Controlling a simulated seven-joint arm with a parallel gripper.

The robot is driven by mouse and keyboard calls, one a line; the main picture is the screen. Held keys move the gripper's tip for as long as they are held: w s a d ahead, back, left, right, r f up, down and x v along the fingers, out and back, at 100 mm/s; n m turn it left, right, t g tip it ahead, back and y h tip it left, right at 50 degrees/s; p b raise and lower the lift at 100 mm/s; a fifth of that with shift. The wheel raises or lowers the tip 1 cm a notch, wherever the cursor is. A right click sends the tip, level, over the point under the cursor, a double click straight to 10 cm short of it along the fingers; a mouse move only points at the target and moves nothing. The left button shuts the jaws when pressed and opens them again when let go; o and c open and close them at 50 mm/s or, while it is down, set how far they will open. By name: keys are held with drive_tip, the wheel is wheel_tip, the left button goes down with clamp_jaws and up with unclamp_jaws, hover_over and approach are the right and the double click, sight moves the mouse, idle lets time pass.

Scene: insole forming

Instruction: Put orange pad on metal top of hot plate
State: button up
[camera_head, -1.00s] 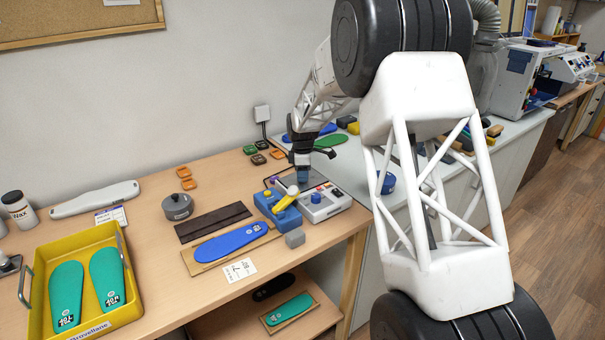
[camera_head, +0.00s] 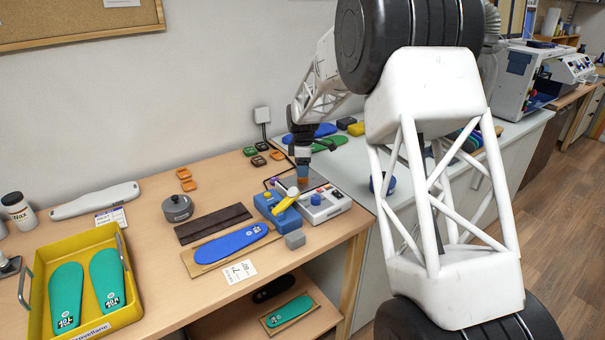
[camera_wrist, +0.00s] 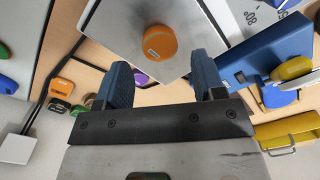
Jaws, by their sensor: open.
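The orange pad (camera_wrist: 160,42) is round with a small white label. In the wrist view it lies near the middle of the grey metal top (camera_wrist: 115,25) of the hot plate. In the head view the pad (camera_head: 303,181) shows as a small orange patch just below my gripper (camera_head: 302,171). The hot plate (camera_head: 325,208) is a light box with a blue knob at the right end of the wooden table. In the wrist view my gripper (camera_wrist: 163,70) is open, its blue fingers apart and empty, with the pad beyond their tips.
A blue device with a yellow lever (camera_head: 286,199) stands close beside the hot plate. A grey pot (camera_head: 177,207) and a yellow tray (camera_head: 38,310) stand further left. Several small coloured pieces lie near the wall.

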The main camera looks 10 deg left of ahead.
wheel_tip(320, 180, up, 9)
drive_tip(key=shift+f, duration=0.15)
idle(0.5)
idle(0.5)
drive_tip(key=s+d+r+m+t, duration=0.1)
drive_tip(key=s+d+r+m, duration=0.5)
drive_tip(key=s+d, duration=0.55)
drive_tip(key=s+d+r+m, duration=0.3)
drive_tip(key=s+d+r, duration=0.5)
drive_tip(key=s+d, duration=0.4)
drive_tip(key=s+d+f+m, duration=0.2)
drive_tip(key=s+d+m, duration=0.1)
drive_tip(key=s, duration=0.8)
drive_tip(key=s+d+f+m+t, duration=0.1)
drive_tip(key=s+d+m, duration=0.3)
drive_tip(key=s, duration=0.8)
drive_tip(key=s+d+f+m, duration=0.3)
drive_tip(key=s+d+m, duration=0.1)
drive_tip(key=s, duration=0.7)
drive_tip(key=shift+s+d+f+t, duration=0.2)
drive_tip(key=shift+d+t, duration=0.1)
drive_tip(key=shift+d, duration=0.2)
